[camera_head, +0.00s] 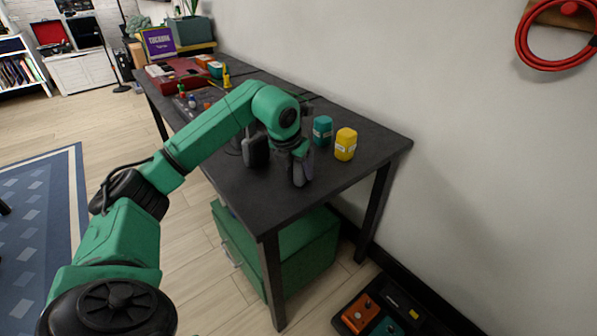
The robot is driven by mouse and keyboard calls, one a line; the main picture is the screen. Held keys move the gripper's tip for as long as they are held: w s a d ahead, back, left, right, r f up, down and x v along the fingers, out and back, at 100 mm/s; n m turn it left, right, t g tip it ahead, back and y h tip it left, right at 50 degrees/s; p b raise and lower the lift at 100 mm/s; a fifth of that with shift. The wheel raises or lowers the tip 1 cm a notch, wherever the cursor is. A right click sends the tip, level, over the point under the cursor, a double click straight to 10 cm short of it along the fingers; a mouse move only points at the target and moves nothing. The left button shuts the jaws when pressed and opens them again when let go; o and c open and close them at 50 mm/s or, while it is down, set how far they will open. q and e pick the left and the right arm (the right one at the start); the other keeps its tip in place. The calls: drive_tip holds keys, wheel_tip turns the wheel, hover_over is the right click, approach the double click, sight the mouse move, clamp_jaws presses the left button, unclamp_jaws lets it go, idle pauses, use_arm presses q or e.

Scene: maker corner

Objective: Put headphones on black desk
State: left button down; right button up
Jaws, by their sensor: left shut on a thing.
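My left gripper (291,148) hangs over the front right part of the black desk (270,198), with my green arm reaching in from the left. It is shut on the headphones, dark grey with a rounded ear cup (256,151) showing left of the gripper. Another dark grey rounded part shows just below the gripper. My wrist hides much of the headphones and the fingertips. The headphones are at or just above the desk top; I cannot tell whether they touch it. My right gripper is not in view.
A teal jar (322,131) and a yellow jar (345,145) stand close right of the gripper. A red case (180,73) and small items lie at the desk's far end. A green drawer cabinet (300,250) stands underneath. The desk's front right corner is bare.

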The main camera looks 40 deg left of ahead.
use_arm(q)
drive_tip(key=shift+c, duration=1)
unclamp_jaws()
drive_tip(key=shift+r, duration=0.15)
drive_tip(key=p+v, duration=0.1)
drive_tip(key=v, duration=1.1)
drive_tip(key=shift+p, duration=0.35)
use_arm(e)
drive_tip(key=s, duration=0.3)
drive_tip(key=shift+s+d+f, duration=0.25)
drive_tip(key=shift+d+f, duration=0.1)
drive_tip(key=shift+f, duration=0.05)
